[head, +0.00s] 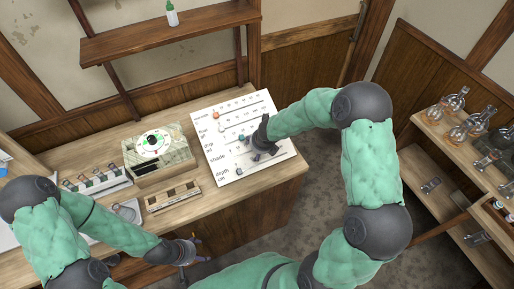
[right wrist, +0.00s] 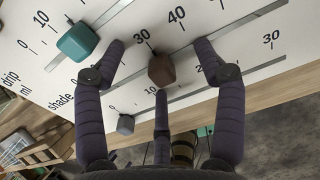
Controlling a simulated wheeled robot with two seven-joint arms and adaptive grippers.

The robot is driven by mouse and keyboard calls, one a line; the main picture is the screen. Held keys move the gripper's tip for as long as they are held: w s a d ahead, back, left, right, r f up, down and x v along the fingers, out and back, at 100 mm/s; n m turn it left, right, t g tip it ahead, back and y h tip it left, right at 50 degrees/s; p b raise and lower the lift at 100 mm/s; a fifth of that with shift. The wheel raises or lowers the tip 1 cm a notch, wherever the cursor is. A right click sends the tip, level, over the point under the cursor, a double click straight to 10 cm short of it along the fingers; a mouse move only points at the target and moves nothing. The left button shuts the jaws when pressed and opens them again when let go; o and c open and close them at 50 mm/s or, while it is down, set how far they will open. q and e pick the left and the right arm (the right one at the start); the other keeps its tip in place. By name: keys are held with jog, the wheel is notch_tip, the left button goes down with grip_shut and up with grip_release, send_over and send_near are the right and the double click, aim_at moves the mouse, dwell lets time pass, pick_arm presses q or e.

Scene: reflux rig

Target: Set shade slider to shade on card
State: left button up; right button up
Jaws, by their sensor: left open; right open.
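The white slider board (head: 208,150) lies on the bench with several labelled scales. The shade slider's brown knob (right wrist: 161,69) sits in its slot near the 30 mark. My right gripper (head: 262,142) is over the board; in the right wrist view its fingers (right wrist: 160,62) are open around the brown knob, two beyond its sides and one below. Contact is not clear. My left gripper (head: 190,250) is open and empty in front of the bench. A card bearing the shade value cannot be made out for certain; a patterned box (head: 176,165) with a round white dial stands left of the board.
A teal knob (right wrist: 78,42) and a grey knob (right wrist: 126,124) sit on neighbouring slots. A wooden rack (head: 172,196) stands in front of the box and a vial rack (head: 95,182) further left. Flasks (head: 456,100) stand on the right shelf.

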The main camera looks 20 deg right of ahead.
jog(key=shift+r, duration=0.15)
jog(key=p+v, duration=0.5)
jog(key=v, duration=0.1)
jog(key=shift+s+r, duration=0.25)
jog(key=shift+r, duration=0.1)
dwell(0.3)
dwell(1.2)
